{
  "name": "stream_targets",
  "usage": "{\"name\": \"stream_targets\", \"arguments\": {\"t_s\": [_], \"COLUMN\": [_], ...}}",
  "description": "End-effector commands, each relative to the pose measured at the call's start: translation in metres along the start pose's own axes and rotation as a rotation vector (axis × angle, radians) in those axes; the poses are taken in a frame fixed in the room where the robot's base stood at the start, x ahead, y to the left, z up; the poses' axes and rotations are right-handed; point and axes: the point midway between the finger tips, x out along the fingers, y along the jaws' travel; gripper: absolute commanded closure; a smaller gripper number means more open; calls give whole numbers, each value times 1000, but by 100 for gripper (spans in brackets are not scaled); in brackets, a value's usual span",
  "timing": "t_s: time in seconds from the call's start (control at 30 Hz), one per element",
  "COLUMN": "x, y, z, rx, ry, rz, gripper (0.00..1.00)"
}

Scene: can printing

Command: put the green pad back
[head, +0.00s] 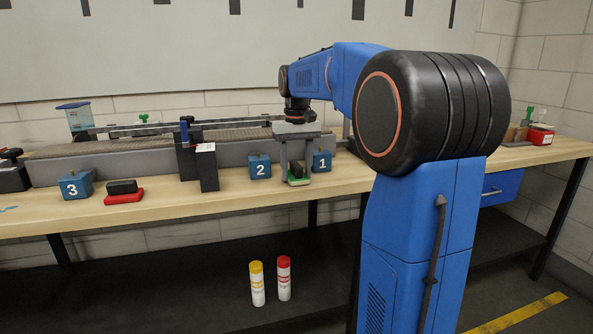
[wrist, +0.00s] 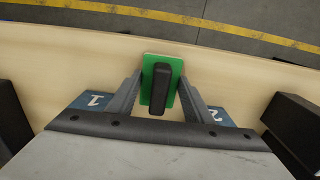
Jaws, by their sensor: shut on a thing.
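The green pad (wrist: 150,66), a flat green plate with a black handle (wrist: 160,88), is between my gripper's fingers in the wrist view. My gripper (head: 297,172) points down and is shut on the pad. In the head view the green pad (head: 299,181) shows as a thin green edge below the fingers, by the table's front edge. It is between blue block 2 (head: 260,168) and blue block 1 (head: 322,162). I cannot tell whether the pad touches the table.
A red pad (head: 124,198) with a black handle lies on the wooden table (head: 225,192), right of blue block 3 (head: 75,186). A dark post (head: 208,168) stands left of block 2. A conveyor (head: 110,148) runs behind. Yellow-capped and red-capped bottles (head: 257,285) stand below.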

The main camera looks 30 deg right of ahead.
Motion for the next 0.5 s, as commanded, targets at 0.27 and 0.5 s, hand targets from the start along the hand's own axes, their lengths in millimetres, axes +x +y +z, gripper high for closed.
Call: {"name": "stream_targets", "arguments": {"t_s": [0.27, 0.5], "x": [2, 1], "y": [0, 0], "z": [0, 0], "rx": [0, 0], "ry": [0, 0], "rz": [0, 0], "gripper": [35, 35]}}
